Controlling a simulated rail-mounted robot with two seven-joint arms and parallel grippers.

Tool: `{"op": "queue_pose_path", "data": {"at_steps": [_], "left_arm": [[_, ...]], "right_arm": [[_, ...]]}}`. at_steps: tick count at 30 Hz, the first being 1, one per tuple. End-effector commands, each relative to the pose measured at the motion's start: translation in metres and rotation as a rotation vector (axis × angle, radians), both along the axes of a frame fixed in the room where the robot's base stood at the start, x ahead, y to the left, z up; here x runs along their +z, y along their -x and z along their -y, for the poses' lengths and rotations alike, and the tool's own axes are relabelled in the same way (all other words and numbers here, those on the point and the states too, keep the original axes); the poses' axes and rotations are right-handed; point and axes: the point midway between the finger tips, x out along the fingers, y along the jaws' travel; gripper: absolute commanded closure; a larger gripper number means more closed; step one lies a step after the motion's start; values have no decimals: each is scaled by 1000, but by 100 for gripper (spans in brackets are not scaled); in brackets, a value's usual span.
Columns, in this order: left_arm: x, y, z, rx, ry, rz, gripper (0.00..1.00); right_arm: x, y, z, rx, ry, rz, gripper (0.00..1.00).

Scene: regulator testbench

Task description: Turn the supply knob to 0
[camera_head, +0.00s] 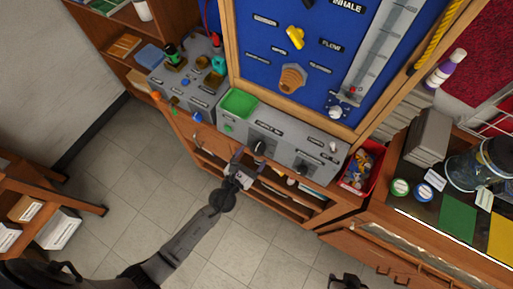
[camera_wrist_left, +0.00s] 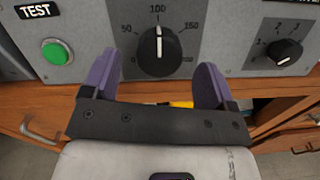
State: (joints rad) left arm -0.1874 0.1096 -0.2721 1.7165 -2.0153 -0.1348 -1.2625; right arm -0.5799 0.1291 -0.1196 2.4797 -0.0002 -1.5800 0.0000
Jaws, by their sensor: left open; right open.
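A black round knob (camera_wrist_left: 158,52) with a white pointer line sits on the grey panel, inside a scale with 50, 100 and 150 legible. Its pointer is upright at 100. No label naming it as the supply knob is legible. In the head view the knob (camera_head: 259,147) is on the front of the grey bench unit (camera_head: 285,143). My left gripper (camera_head: 246,162) is open and empty in front of it. In the left wrist view its purple fingers (camera_wrist_left: 157,68) are spread to either side of the knob's lower part. My right gripper (camera_head: 346,282) is at the bottom edge, small and dark.
A green TEST button (camera_wrist_left: 57,52) is left of the knob. A smaller black selector knob (camera_wrist_left: 287,52) is to the right. A green tray (camera_head: 238,103) tops the unit. A wooden shelf lies below the panel. A red bin (camera_head: 361,166) stands right of the unit.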

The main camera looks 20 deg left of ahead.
Motion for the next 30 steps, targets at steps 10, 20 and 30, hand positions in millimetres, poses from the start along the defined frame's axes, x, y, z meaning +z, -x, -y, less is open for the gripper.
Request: {"op": "queue_pose_path", "data": {"at_steps": [10,20,30], "left_arm": [[0,-31,5,0,0,0,20],[0,-34,6,0,1,0,20],[0,-33,6,0,1,0,48]], "right_arm": [[3,0,-2,-4,-7,0,57],[4,0,-4,-8,-13,0,57],[4,0,-3,-7,-12,-1,57]]}}
